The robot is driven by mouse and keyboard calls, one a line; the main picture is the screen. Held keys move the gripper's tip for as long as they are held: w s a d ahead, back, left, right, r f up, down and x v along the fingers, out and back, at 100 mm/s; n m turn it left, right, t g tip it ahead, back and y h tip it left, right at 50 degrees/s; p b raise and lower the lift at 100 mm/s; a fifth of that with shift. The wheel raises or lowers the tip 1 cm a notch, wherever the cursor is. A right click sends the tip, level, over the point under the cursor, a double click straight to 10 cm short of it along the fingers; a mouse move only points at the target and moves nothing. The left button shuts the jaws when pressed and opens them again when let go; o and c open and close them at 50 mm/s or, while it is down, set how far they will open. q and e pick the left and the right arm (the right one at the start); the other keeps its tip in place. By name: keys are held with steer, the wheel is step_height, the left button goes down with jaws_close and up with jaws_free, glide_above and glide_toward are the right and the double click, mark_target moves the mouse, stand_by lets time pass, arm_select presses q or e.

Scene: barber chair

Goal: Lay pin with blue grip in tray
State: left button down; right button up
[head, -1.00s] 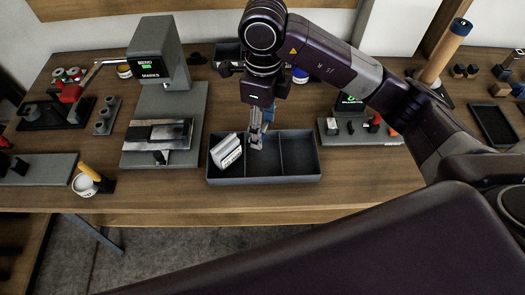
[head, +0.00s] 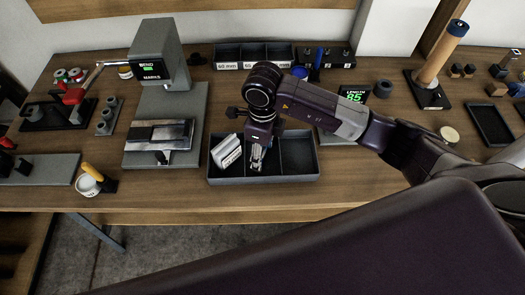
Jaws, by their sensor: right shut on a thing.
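The dark tray (head: 292,181) has three compartments and lies near the table's front edge. A pale labelled block (head: 227,152) leans in its left compartment. My right gripper (head: 257,165) points down into the middle compartment, its fingers below the tray's rim level in the picture. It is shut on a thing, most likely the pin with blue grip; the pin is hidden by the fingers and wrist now. My left gripper is not in view.
Labelled bins (head: 254,54) and a rack with an upright blue item (head: 318,58) stand behind. A grey bending press (head: 160,110) is left of the tray; a length gauge with green digits (head: 354,94) is right.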

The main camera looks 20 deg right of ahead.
mark_target(263, 157)
steer(key=shift+f, duration=0.2)
steer(key=o, duration=1.2)
steer(key=shift+c, duration=0.2)
steer(key=shift+r, duration=0.15)
steer(key=shift+r, duration=0.25)
step_height(263, 157, up, 12)
steer(key=b, duration=0.2)
steer(key=shift+f, duration=0.15)
